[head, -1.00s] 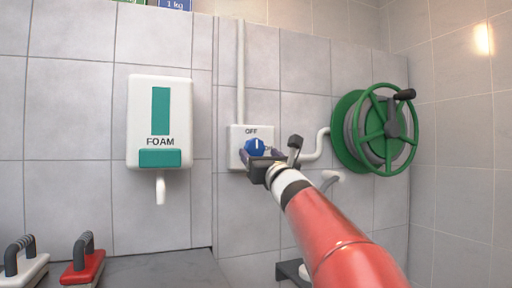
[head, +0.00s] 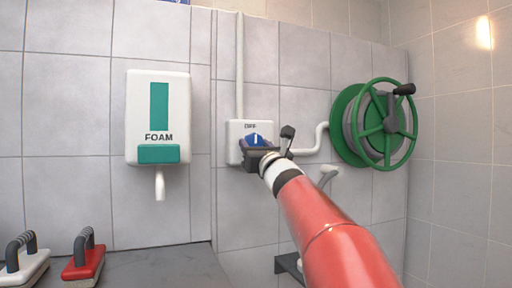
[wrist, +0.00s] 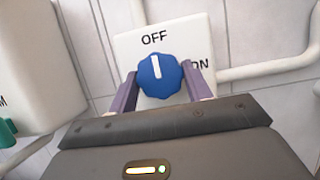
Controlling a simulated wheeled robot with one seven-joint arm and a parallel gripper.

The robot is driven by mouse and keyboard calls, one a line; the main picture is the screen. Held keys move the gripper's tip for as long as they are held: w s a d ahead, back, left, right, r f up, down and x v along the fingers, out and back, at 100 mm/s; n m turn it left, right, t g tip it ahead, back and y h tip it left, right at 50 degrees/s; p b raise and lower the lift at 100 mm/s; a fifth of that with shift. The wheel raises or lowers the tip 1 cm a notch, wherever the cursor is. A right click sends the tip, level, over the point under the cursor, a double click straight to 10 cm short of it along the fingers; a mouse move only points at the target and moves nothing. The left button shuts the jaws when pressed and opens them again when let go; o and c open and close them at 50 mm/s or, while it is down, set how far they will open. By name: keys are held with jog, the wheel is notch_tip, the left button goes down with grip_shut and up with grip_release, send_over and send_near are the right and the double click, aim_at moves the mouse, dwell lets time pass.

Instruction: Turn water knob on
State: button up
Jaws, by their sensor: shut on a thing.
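The blue water knob (wrist: 160,76) sits on a white plate (wrist: 128,43) on the tiled wall, marked OFF at the top and ON at the right. Its white pointer line points up toward OFF in the wrist view. In the head view the knob (head: 257,140) shows just above my gripper (head: 258,152), which partly covers the plate and hides the ON mark. In the wrist view my gripper (wrist: 160,88) has its two purple fingers on the left and right sides of the knob, shut on it.
A green hose reel (head: 376,126) hangs on the wall to the right. A white FOAM dispenser (head: 158,95) hangs to the left. A red brush (head: 84,262) and a white brush (head: 24,264) lie on the grey counter (head: 150,268) at lower left. White pipes (head: 322,135) run from the plate.

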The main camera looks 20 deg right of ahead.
jog(key=shift+f+m, duration=0.1)
jog(key=shift+m, duration=0.2)
jog(key=m+h+b, duration=0.2)
jog(key=m, duration=0.1)
jog(key=m+g+h+b, duration=0.1)
jog(key=m+h, duration=0.1)
jog(key=m, duration=0.2)
jog(key=m+h+b, duration=0.1)
jog(key=m+b, duration=0.1)
jog(key=m, duration=0.2)
jog(key=shift+a+g+h+b, duration=0.25)
jog(key=shift+g+h+b, duration=0.05)
jog(key=shift+g+h, duration=0.1)
jog(key=m, duration=0.2)
jog(key=m+g+p, duration=0.1)
jog(key=m, duration=0.1)
jog(key=r+m+g+h+p, duration=0.1)
jog(key=m, duration=0.1)
jog(key=shift+a+m, duration=0.1)
jog(key=shift+m, duration=0.2)
jog(key=shift+m+g+p, duration=0.6)
jog(key=shift+m+p, duration=0.45)
jog(key=shift+m, duration=0.15)
jog(key=shift+m+g+p, duration=0.4)
jog(key=shift+m+p, duration=0.25)
jog(key=shift+m, duration=0.25)
jog(key=shift+f, duration=0.15)
